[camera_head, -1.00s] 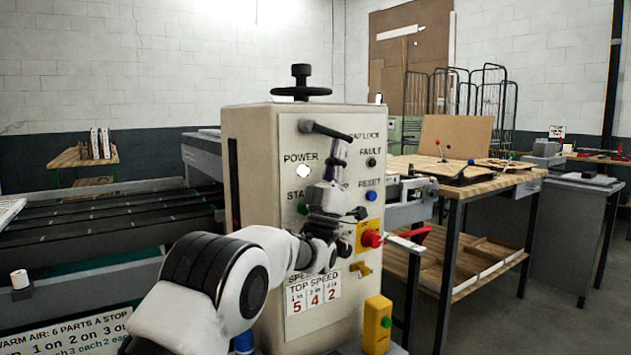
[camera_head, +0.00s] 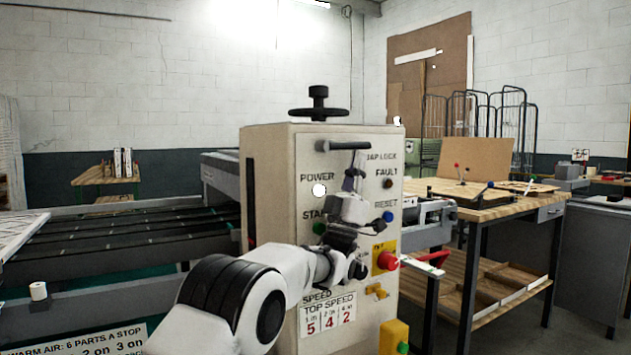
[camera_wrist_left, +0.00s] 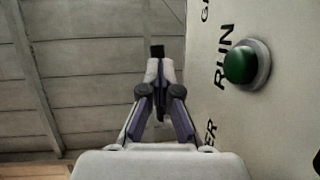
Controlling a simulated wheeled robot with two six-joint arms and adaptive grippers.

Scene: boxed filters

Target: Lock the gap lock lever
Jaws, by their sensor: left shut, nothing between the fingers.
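The gap lock lever (camera_head: 345,145) is a dark bar near the top of the machine's cream panel, by the GAP LOCK label. It lies about level, its thick end at the left. My left gripper (camera_head: 354,172) is shut and empty, pointing up just below the lever's right part; whether it touches the lever is unclear. In the left wrist view the shut fingers (camera_wrist_left: 158,72) point up beside the panel. A small dark block shows at their tip; I cannot tell whether it is the lever. My right gripper is not in view.
The panel carries a green RUN button (camera_wrist_left: 240,65), a blue reset button (camera_head: 388,216) and a red stop knob (camera_head: 387,261). A black handwheel (camera_head: 318,104) tops the machine. A wooden workbench (camera_head: 490,208) stands to the right.

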